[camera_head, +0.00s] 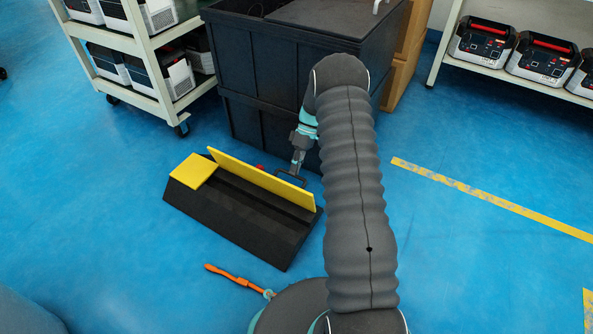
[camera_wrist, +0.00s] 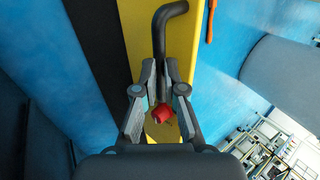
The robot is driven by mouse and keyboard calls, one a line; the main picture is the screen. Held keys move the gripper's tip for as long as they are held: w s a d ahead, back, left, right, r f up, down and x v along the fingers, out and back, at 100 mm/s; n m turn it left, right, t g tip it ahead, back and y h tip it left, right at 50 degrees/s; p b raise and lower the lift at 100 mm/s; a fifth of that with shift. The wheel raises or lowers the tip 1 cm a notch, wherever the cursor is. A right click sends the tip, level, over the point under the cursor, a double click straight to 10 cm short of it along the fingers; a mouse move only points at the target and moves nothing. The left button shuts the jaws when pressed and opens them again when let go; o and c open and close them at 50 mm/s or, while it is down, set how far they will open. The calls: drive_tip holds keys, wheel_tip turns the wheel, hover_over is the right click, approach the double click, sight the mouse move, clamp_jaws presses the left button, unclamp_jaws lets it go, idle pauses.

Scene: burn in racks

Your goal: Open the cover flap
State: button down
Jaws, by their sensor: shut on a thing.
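The cover flap (camera_head: 255,177) is a long yellow panel, raised on edge along a black cable ramp (camera_head: 230,222) on the floor. Dark channels of the ramp show in front of it. My gripper (camera_head: 298,160) is behind the flap's right half, partly hidden by my arm. In the wrist view, my gripper (camera_wrist: 160,75) is closed around a black bent bar (camera_wrist: 159,38), which lies over the yellow flap (camera_wrist: 134,35). A red part (camera_wrist: 163,113) shows between the fingers. The exact contact and how the bar joins the flap are unclear.
A shorter yellow cover (camera_head: 193,170) lies flat at the ramp's left end. Black crates (camera_head: 265,100) stand just behind. An orange-handled item (camera_head: 232,274) lies in front. A cart (camera_head: 155,75) stands back left and a shelf (camera_head: 505,80) back right. Blue floor is clear to the left.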

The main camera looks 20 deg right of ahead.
wheel_tip(320, 180, down, 2)
drive_tip(key=shift+d+f, duration=0.1)
drive_tip(key=shift+f, duration=0.05)
idle(0.4)
drive_tip(key=c, duration=1.3)
unclamp_jaws()
drive_tip(key=shift+f, duration=0.25)
drive_tip(key=o, duration=0.7)
drive_tip(key=shift+w+f+g, duration=0.15)
drive_tip(key=shift+w+f, duration=0.05)
drive_tip(key=shift+f, duration=0.3)
drive_tip(key=shift+w+f+g, duration=0.15)
drive_tip(key=shift+w+f, duration=0.05)
drive_tip(key=shift+f, duration=0.3)
drive_tip(key=shift+s+r, duration=0.1)
drive_tip(key=shift+r, duration=0.6)
drive_tip(key=c, duration=0.5)
drive_tip(key=shift+s+d+r, duration=0.1)
drive_tip(key=shift+d+r, duration=0.2)
drive_tip(key=shift+r, duration=0.15)
drive_tip(key=shift+c, duration=0.5)
